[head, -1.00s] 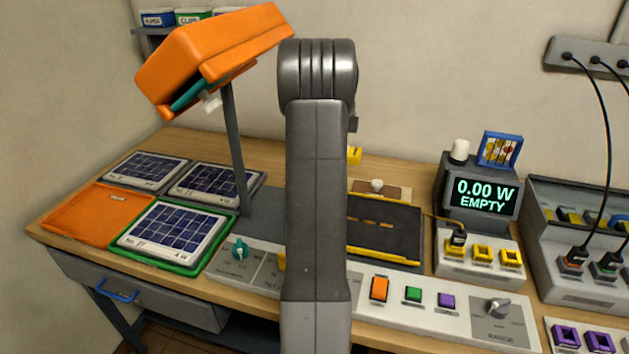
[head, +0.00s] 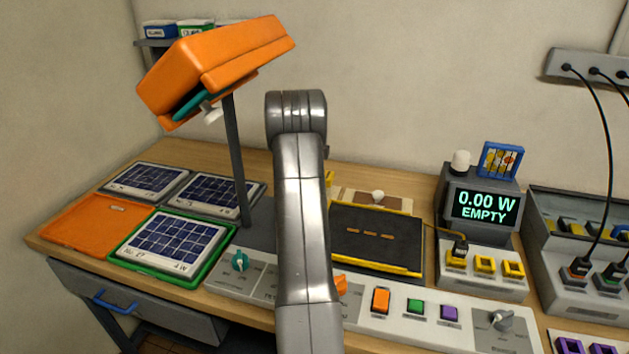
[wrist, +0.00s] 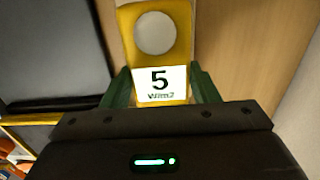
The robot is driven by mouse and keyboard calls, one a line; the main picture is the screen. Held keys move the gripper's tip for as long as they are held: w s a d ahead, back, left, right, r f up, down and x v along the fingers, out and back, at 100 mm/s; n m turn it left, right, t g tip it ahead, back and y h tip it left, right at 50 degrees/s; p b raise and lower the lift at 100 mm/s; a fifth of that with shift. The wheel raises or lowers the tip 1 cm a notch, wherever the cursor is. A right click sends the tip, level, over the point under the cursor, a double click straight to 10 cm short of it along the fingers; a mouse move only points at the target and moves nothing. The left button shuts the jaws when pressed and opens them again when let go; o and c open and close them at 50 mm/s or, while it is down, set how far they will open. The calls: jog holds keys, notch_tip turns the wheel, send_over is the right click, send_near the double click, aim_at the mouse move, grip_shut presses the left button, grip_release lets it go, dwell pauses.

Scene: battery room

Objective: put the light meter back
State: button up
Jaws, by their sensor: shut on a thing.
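The light meter (wrist: 158,84) is yellow with a round pale disc and a white face reading "5 W/m2". In the wrist view it stands between the two green fingers of my gripper (wrist: 161,86), which is shut on it. In the head view my arm hides the gripper and most or all of the meter. A small yellow sliver (head: 330,178) beside the arm may be part of it. Wood and a dark panel show behind the meter in the wrist view; I cannot tell whether it touches the bench.
An orange lamp (head: 215,65) on a post overhangs the bench's left side. Solar panels (head: 175,240) lie below it. A dark yellow-edged bed (head: 375,250) is right of my arm. A display (head: 486,206) reads "0.00 W EMPTY". A control strip (head: 425,325) runs along the front.

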jog(key=shift+f, duration=1.45)
jog(key=shift+f, duration=0.1)
jog(key=o, duration=1.2)
jog(key=shift+c, duration=0.2)
notch_tip(320, 180, up, 12)
jog(key=shift+r, duration=0.1)
notch_tip(320, 180, down, 13)
jog(key=shift+r, duration=2.35)
